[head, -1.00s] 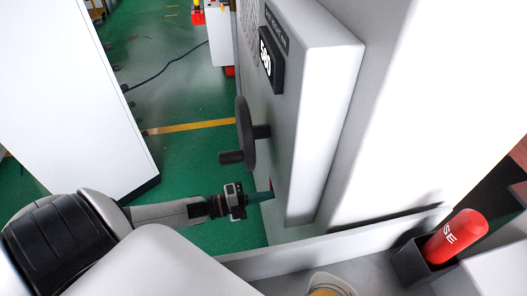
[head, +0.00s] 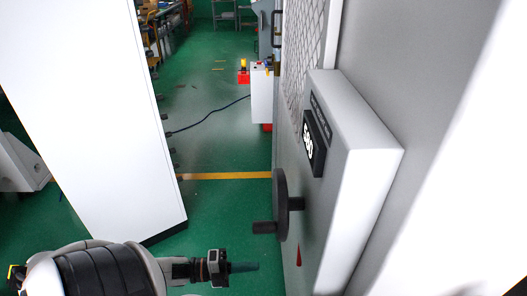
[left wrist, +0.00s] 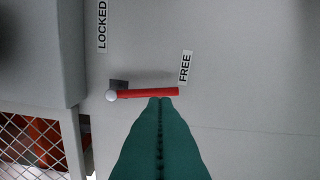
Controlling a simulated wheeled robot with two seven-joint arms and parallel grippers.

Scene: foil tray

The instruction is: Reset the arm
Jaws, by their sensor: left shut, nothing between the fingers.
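My left gripper (head: 256,267) is low in the head view, its dark green fingers pointing right toward the machine's side. The fingers are shut together and empty; they also fill the lower middle of the left wrist view (left wrist: 160,104). A red lever (head: 299,255) is on the machine's side, with a gap between it and my fingertips in the head view. In the left wrist view the red lever (left wrist: 150,93) lies level, with a white ball at its left end and its right end by the FREE label (left wrist: 185,67). The LOCKED label (left wrist: 102,24) is upper left. My right gripper is not in view.
A black handwheel (head: 280,205) with a handle sticks out from the machine panel (head: 362,165) above my left gripper. A large white cabinet (head: 100,120) stands at left. Green floor (head: 215,130) lies open between them. Wire mesh (left wrist: 35,145) shows lower left in the wrist view.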

